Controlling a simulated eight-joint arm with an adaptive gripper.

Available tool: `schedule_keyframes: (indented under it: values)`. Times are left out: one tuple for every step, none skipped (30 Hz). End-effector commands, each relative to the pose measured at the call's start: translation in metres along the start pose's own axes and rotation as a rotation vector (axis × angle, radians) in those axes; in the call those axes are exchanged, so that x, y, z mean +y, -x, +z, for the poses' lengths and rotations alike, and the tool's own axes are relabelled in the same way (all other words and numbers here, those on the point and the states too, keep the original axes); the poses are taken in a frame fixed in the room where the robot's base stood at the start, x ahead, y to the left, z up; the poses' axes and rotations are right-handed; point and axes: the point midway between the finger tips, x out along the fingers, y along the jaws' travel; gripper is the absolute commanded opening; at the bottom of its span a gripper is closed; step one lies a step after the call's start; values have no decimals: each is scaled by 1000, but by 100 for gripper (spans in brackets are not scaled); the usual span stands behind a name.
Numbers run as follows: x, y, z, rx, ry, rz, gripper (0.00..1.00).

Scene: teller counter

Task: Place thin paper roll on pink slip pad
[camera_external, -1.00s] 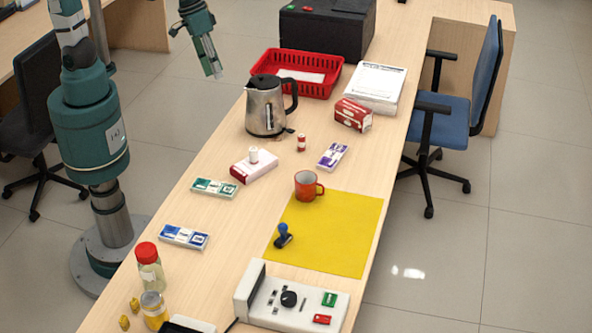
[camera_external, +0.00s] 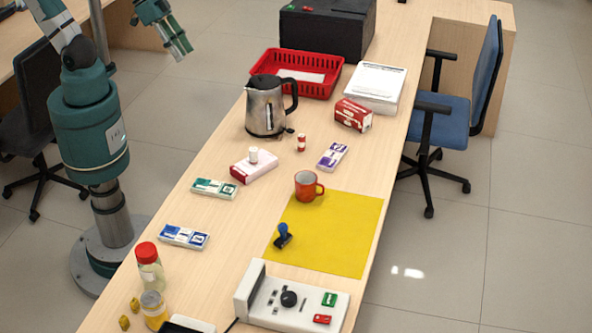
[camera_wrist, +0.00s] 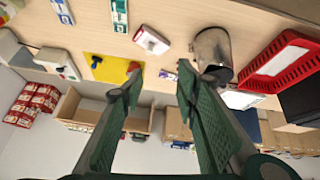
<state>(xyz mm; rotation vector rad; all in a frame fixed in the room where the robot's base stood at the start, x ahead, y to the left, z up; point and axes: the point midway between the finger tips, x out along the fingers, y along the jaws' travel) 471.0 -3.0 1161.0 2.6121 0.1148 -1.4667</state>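The pink slip pad (camera_external: 262,170), pale on top with a red edge, lies mid-counter in the external view. A small white upright cylinder, which looks like the thin paper roll (camera_external: 253,154), stands on top of it. The pad also shows upper middle in the wrist view (camera_wrist: 153,41); the roll is hard to make out there. My gripper (camera_external: 182,50) is up and left of the counter, well away from the pad. In the wrist view its two green fingers (camera_wrist: 160,82) are spread apart with nothing between them.
A steel kettle (camera_external: 266,108) and red basket (camera_external: 335,89) stand behind the pad. A small red-and-white cylinder (camera_external: 301,143) and purple-and-white packet (camera_external: 332,157) are to its right. An orange mug (camera_external: 305,187) and blue stamp (camera_external: 283,237) are on the yellow mat (camera_external: 340,240).

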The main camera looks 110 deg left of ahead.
Motion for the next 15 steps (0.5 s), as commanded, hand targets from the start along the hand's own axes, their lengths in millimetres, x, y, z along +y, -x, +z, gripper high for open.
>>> schedule_keyframes:
  values:
    - [-2,3,7,10,-24,1,31]
    - [-2,4,10,18,-39,2,31]
    - [-3,7,12,28,-60,2,31]
    - [-4,8,15,33,-73,3,31]
    - [-5,9,17,39,-87,3,31]
    - [-5,10,20,46,-103,3,31]
    - [-6,11,22,52,-115,3,31]
    - [-6,12,23,56,-124,3,31]
    - [-7,13,25,61,-135,3,31]
    - [-7,14,26,64,-143,3,31]
    - [-7,14,27,66,-148,3,31]
    - [-8,14,28,69,-154,2,31]
    - [-8,15,28,71,-158,2,31]
    - [-8,15,29,72,-160,2,31]
    - [-8,15,29,73,-163,2,31]
